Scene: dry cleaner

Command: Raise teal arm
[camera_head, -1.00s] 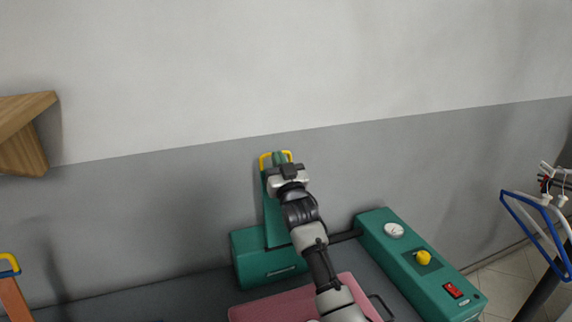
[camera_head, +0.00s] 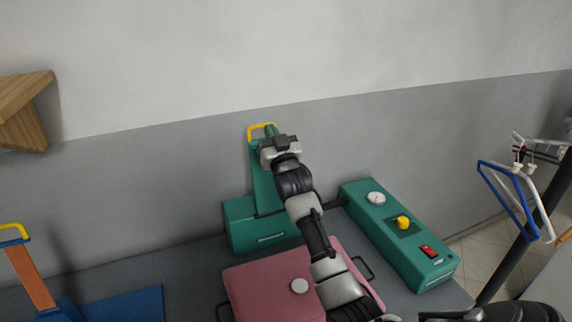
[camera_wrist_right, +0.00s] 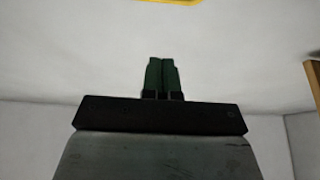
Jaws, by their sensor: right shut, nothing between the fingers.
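The teal arm (camera_head: 263,190) stands raised, nearly upright, from the teal base (camera_head: 258,229) on the table. Its yellow handle (camera_head: 254,128) is at the top, and a piece of it shows at the top edge of the right wrist view (camera_wrist_right: 166,1). My right gripper (camera_head: 271,131) is in front of the arm's upper end, just below and beside the handle. Its green fingers (camera_wrist_right: 162,75) are together with nothing between them. My gripper and forearm hide part of the teal arm. Whether they touch it I cannot tell. My left gripper is not in view.
A pink pad (camera_head: 262,289) lies in front of the base. A teal control box (camera_head: 392,232) with gauge, yellow knob and red switch is at right. A blue board (camera_head: 125,306) and orange arm (camera_head: 29,274) are at left. Hangers (camera_head: 512,195) hang at far right.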

